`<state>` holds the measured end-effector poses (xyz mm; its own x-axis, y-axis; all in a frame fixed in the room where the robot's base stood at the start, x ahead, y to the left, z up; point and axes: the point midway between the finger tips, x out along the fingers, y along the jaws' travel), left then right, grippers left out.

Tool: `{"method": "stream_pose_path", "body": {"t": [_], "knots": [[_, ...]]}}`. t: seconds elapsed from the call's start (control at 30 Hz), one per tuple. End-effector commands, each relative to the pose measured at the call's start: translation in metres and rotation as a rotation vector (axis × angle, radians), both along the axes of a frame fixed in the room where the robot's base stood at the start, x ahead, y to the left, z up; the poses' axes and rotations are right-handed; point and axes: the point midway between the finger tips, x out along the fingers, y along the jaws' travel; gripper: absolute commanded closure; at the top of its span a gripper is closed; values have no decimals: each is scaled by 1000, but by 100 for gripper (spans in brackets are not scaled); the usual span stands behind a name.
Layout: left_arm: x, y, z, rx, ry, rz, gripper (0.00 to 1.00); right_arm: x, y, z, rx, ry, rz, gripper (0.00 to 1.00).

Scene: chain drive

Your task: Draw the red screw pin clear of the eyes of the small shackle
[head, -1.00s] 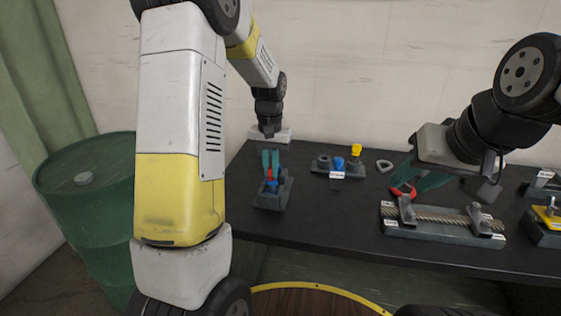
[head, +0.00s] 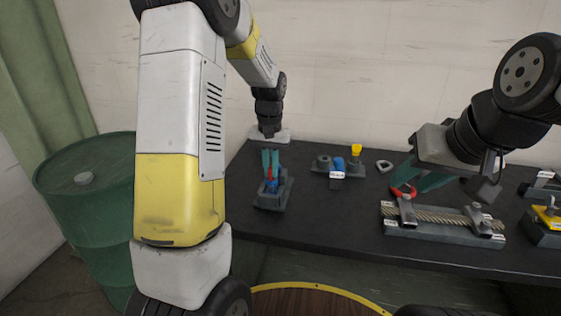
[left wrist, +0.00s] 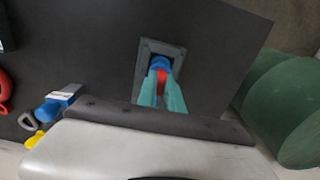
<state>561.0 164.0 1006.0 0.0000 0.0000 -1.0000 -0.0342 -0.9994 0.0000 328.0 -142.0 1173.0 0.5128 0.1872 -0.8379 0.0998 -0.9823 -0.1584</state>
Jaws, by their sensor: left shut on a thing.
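The small shackle (head: 271,186) is blue and sits on a dark grey stand (head: 284,199) at the left end of the table; it also shows in the left wrist view (left wrist: 160,63). The red screw pin (head: 269,174) is at the shackle, between the teal fingertips of my left gripper (head: 270,166). The left gripper points down from above and is shut on the pin. The fingers cover much of the pin, so I cannot tell how far it sits in the eyes. My right gripper (head: 420,183) has its teal fingers apart, near a red shackle (head: 405,191).
A wire rope on a grey block (head: 420,231) lies at the table's front right. A holder with blue and yellow pieces (head: 355,152) and a grey ring (head: 384,166) stand mid-table. A yellow piece (head: 548,216) is at the right edge. A green barrel (head: 90,210) stands left.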

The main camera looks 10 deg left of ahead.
Motion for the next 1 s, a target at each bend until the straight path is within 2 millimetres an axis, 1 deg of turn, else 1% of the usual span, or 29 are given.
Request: {"method": "stream_pose_path", "body": {"t": [0.17, 1.0], "knots": [[0, 0, 3, 0, -1, 0, 100, 0, 0, 0, 0, 0, 0, 64], [3, 0, 44, 0, -2, 0, 100, 0, 0, 0, 0, 0, 0, 64]]}}
